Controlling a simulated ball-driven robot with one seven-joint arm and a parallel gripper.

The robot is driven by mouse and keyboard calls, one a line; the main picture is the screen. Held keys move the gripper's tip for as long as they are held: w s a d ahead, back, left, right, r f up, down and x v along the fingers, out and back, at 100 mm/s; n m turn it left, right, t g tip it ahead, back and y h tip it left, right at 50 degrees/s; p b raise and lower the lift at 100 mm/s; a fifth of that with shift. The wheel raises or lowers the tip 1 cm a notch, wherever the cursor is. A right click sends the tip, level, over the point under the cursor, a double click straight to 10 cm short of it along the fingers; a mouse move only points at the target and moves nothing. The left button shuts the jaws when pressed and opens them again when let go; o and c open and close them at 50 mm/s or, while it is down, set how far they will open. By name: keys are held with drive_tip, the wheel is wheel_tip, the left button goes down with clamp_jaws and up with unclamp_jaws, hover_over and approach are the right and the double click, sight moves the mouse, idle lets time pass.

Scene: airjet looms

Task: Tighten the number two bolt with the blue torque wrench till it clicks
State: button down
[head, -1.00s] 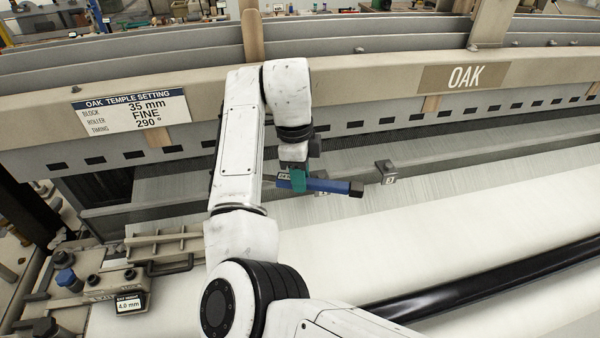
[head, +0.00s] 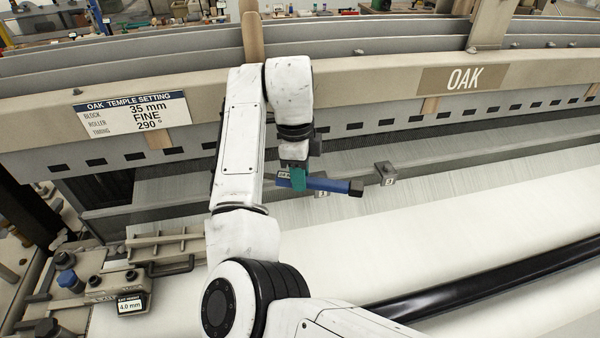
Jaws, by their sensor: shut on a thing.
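The blue torque wrench (head: 330,185) lies roughly level over the loom's front bar, its dark end pointing right. My gripper (head: 298,178), with teal fingers, is shut on the wrench near its left end. A small block with a number tag (head: 321,194) shows just under the wrench; its number is mostly hidden, and I cannot tell whether it is number two. I cannot see a bolt head there or whether the wrench is seated on one. Another block tagged 3 (head: 386,174) stands to the right, clear of the wrench tip.
A beam with an OAK plate (head: 464,77) and a temple setting card (head: 131,113) runs behind my arm. White cloth (head: 480,220) and a black roller (head: 470,279) lie in front. A bracket with a 4.0 mm tag (head: 131,303) is at lower left.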

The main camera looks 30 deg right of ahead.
drive_tip(key=shift+r, duration=2.55)
